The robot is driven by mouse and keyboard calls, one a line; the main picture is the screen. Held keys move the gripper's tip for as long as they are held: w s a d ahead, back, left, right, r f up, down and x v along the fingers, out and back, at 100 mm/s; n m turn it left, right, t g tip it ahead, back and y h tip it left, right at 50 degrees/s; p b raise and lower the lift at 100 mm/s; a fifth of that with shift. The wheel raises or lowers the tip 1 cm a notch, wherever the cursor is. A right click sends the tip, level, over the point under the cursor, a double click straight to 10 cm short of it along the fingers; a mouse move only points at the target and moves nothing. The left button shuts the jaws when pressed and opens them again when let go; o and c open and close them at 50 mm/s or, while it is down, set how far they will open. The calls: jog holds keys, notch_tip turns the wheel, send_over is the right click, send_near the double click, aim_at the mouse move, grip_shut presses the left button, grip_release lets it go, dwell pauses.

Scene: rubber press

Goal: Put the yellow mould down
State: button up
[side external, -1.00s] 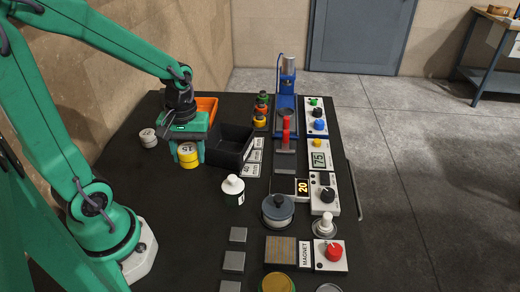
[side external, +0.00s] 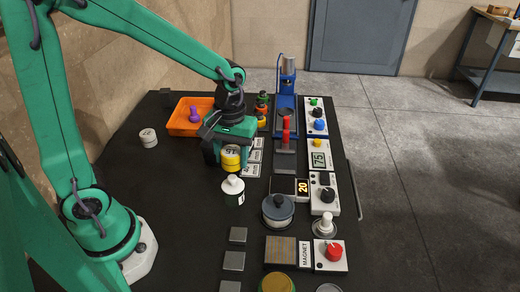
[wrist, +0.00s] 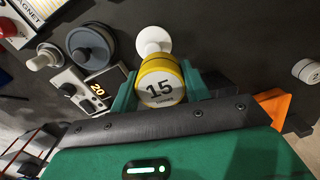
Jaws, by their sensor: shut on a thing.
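In the wrist view the mould (wrist: 160,82) sits upright between the two fingers (wrist: 160,90). In the side view it is just behind the white bottle (side external: 233,188) and left of the white label cards (side external: 253,158). I cannot tell how far its underside is above the table. The black bin is mostly hidden behind my gripper.
An orange tray (side external: 178,128) with a purple piece (side external: 194,116) stands at the back left. A white round weight (side external: 148,138) is left of it. A grey-lidded pot (side external: 278,211) and control boxes (side external: 321,155) stand to the right. The table left of the bottle is bare.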

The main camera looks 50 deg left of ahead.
jog(key=w+d+m, duration=0.2)
jog(key=d, duration=0.7)
jog(key=w+d+m, duration=0.2)
jog(key=d, duration=0.7)
jog(key=s+d+f+m, duration=0.1)
jog(key=s+d+m, duration=0.15)
jog(key=d, duration=0.55)
jog(key=s+d+f+m, duration=0.15)
jog(key=s+d, duration=0.25)
jog(key=d, duration=0.5)
jog(key=shift+w+a+f, duration=0.15)
jog(key=shift+f, duration=1.85)
jog(key=shift+w+a+f, duration=0.1)
jog(key=shift+w+f, duration=0.05)
jog(key=shift+f, duration=1.8)
jog(key=shift+f, duration=0.45)
jog(key=o, duration=1.1)
jog(key=r, duration=1.3)
jog(key=shift+w, duration=0.2)
